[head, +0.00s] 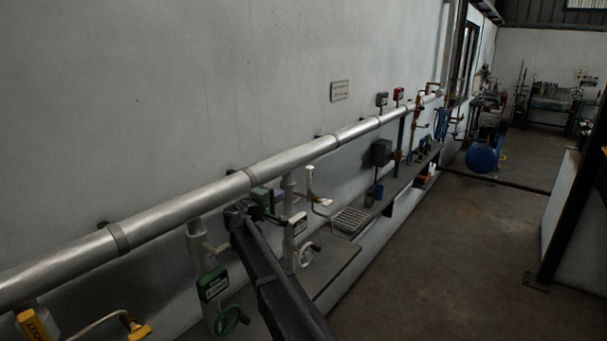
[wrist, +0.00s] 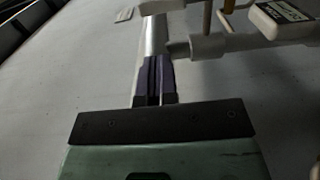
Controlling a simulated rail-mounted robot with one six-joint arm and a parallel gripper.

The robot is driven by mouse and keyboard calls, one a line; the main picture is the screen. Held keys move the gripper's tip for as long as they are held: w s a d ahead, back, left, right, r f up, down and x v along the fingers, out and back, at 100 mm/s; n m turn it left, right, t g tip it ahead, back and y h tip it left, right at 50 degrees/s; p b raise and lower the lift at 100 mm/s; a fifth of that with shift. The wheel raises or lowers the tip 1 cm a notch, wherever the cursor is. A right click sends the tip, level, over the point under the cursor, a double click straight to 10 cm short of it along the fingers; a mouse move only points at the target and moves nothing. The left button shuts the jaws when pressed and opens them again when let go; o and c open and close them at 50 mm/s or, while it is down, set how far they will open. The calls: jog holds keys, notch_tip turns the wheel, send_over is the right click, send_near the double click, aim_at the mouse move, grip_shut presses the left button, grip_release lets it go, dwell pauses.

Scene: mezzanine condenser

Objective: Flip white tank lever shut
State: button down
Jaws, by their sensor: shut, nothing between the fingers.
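My gripper (wrist: 155,82) shows in the wrist view as two dark purple fingers, closed together and empty. In the head view my gripper (head: 258,199) is at the silver pipe, left of a white upright pipe (head: 288,215). A pale lever-like piece (head: 323,202) sticks out right of that upright; I cannot tell for sure that it is the white tank lever. In the wrist view a white pipe stub (wrist: 208,46) lies just right of the fingertips; contact cannot be told.
The long silver pipe (head: 180,213) runs along the wall. Below are a white handwheel (head: 309,255), a green tag (head: 213,284) and a green handwheel (head: 230,320). A yellow handle (head: 139,331) is at lower left. A grated shelf (head: 350,220) stands right. The floor (head: 440,270) is open.

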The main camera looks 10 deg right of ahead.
aim_at(308, 178)
dwell(0.3)
jog(key=x, duration=1.4)
